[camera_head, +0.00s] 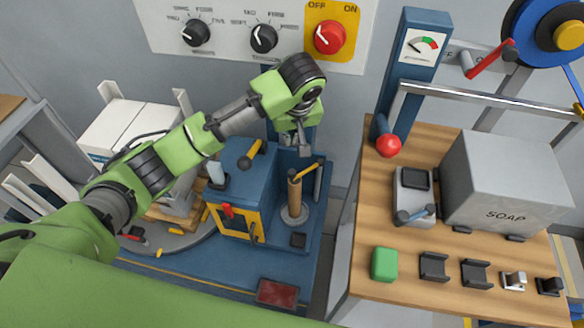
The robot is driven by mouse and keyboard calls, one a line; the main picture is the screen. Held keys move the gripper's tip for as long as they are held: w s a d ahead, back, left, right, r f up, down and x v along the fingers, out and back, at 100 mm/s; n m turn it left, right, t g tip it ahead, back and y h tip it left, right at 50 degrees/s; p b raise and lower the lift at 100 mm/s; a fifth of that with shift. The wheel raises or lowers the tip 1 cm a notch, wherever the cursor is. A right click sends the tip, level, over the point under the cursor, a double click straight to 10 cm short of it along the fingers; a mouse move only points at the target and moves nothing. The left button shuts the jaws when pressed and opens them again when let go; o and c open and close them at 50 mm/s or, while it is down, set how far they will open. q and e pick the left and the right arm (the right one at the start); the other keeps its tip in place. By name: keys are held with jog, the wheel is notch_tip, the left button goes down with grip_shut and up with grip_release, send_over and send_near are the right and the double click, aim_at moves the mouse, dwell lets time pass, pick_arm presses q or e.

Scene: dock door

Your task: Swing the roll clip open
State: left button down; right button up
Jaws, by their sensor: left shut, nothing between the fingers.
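A brown upright roll (295,195) stands on a round grey base on the blue machine. A yellow bar (308,170) slants up to the right from its top; it looks like the roll clip, though I cannot tell for certain. My left gripper (303,150) is above the roll and the bar, pointing down, with its fingers shut and empty. I cannot tell whether its tips touch the bar. My left arm reaches in from the left. My right gripper is not in view.
A blue cabinet (243,180) with a black-knobbed lever stands left of the roll. On the right, a wooden bench (375,240) holds a grey soap box (505,185), a green block (384,264) and small fittings. A knob panel (220,25) is on the wall behind.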

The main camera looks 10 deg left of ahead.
pick_arm(q)
jog(key=shift+a, duration=0.25)
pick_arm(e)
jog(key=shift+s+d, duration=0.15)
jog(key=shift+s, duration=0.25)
pick_arm(q)
jog(key=shift+f, duration=0.15)
jog(key=f, duration=0.3)
jog(key=f+p, duration=0.1)
jog(key=f, duration=0.5)
jog(key=shift+s+d+f+p, duration=0.15)
jog(key=shift+s+d+p, duration=0.1)
jog(key=shift+p, duration=0.15)
jog(key=shift+f, duration=0.1)
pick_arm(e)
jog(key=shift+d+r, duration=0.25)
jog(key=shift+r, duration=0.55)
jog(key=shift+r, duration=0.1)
